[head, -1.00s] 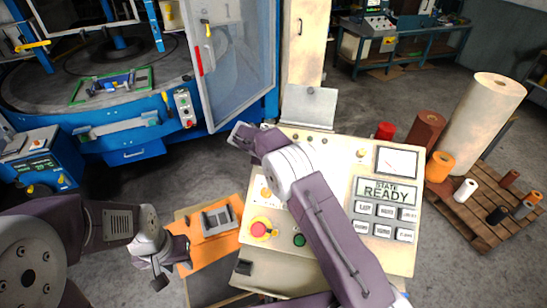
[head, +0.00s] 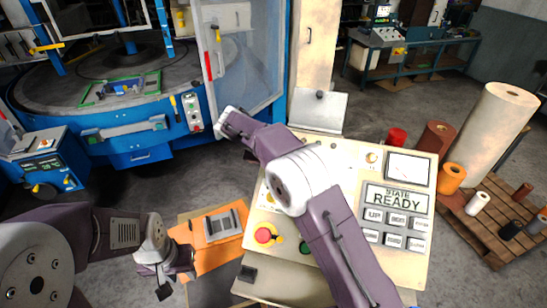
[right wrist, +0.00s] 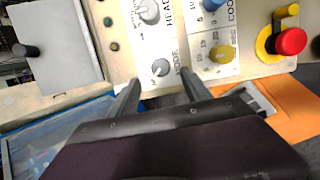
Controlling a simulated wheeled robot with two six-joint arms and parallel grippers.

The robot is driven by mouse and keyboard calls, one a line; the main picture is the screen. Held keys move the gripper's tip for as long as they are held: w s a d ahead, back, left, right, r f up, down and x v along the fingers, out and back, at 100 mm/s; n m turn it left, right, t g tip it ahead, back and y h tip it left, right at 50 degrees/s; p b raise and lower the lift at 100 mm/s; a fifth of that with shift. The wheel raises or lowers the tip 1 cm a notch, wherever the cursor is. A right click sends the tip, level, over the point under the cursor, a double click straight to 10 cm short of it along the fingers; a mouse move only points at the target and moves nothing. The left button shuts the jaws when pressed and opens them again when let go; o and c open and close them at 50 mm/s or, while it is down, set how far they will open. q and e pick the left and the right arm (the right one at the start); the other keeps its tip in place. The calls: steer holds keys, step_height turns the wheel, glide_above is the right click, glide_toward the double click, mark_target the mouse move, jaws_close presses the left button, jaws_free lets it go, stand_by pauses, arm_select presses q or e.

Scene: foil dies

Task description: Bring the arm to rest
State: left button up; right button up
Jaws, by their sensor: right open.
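My right arm, purple with a white joint, reaches up across the control console (head: 345,165). Its gripper (head: 225,122) is at the console's upper left side, partly hidden by its own wrist. In the right wrist view the right gripper (right wrist: 158,88) has its two dark fingers apart with nothing between them, in front of the knob panel (right wrist: 160,40). My left gripper (head: 172,283) hangs pointing down at the lower left, beside the orange mat (head: 207,262). Its fingers look apart and empty.
The console carries a red emergency button (head: 264,235) and a screen reading READY (head: 397,198). A blue machine with a round table (head: 60,88) and an open clear door (head: 245,60) stands behind. A pallet (head: 480,235) with rolls is at the right.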

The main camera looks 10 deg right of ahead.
steer(key=d+r+m+b, duration=0.1)
steer(key=d+m+b, duration=0.1)
steer(key=d+b, duration=0.3)
steer(key=s+d+f+m+g+y+b, duration=0.1)
steer(key=s+d+f, duration=0.25)
steer(key=s, duration=0.25)
steer(key=s+d+f+m+g+b, duration=0.1)
steer(key=s+d+f+b, duration=0.15)
steer(key=s+d, duration=0.25)
steer(key=s+a+f+m+g+y, duration=0.1)
steer(key=s+a+f+m+y, duration=0.1)
steer(key=s+f+m, duration=0.2)
steer(key=s+a+f+m+g+y+b, duration=0.1)
steer(key=s+f+m, duration=0.4)
steer(key=s+f, duration=0.5)
steer(key=s+a+y, duration=0.1)
steer(key=s, duration=0.4)
steer(key=shift+s+a, duration=0.35)
steer(key=shift+a, duration=0.05)
